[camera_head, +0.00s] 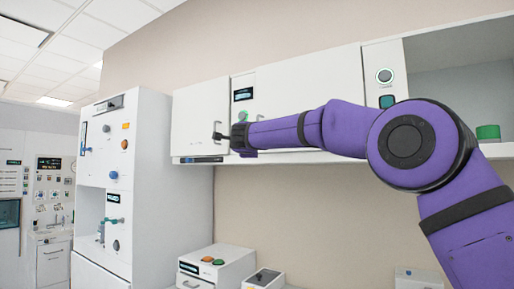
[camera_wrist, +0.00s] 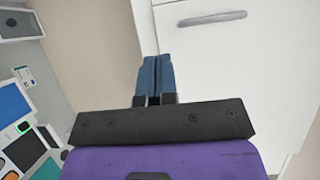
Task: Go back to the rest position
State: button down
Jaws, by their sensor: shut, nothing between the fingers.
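My purple arm reaches leftward across the head view toward the white wall cabinets. My gripper (camera_wrist: 157,58) shows in the wrist view with its two blue fingers together and nothing between them. In the head view its dark end (camera_head: 238,136) is in front of the left cabinet door (camera_head: 192,115), close to a dark handle-like shape; I cannot tell if they touch. In the wrist view a white door (camera_wrist: 235,70) with a grey handle (camera_wrist: 212,19) lies beyond and right of the fingers, with the handle apart from them. Both doors look shut.
A tall white cabinet with knobs (camera_head: 148,160) stands at the left. An open shelf with a green-topped item (camera_head: 488,132) is at the right. White boxes with buttons (camera_head: 216,266) stand below. The beige wall under the cabinets is clear.

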jog(key=s+d+r+n+y, duration=0.1)
jog(key=s+d+n+y, duration=0.25)
jog(key=s+n, duration=0.4)
jog(key=s+d+n+y, duration=0.2)
jog(key=s+n+y, duration=0.25)
jog(key=s, duration=0.55)
jog(key=s+d+f+n+g+h, duration=0.2)
jog(key=s+d+f+g, duration=0.2)
jog(key=s+d+f, duration=0.3)
jog(key=s+d+f+n+g+h, duration=0.2)
jog(key=s+d+f, duration=0.4)
jog(key=s+f, duration=0.7)
jog(key=s+d+f+n+g+h, duration=0.1)
jog(key=s+d+f+n+g, duration=0.2)
jog(key=s+d+f+g, duration=0.3)
jog(key=s+d+f, duration=0.1)
jog(key=s+f, duration=0.4)
jog(key=s, duration=0.6)
jog(key=shift+d+h, duration=0.35)
jog(key=shift+h, duration=0.05)
jog(key=shift+s, duration=0.1)
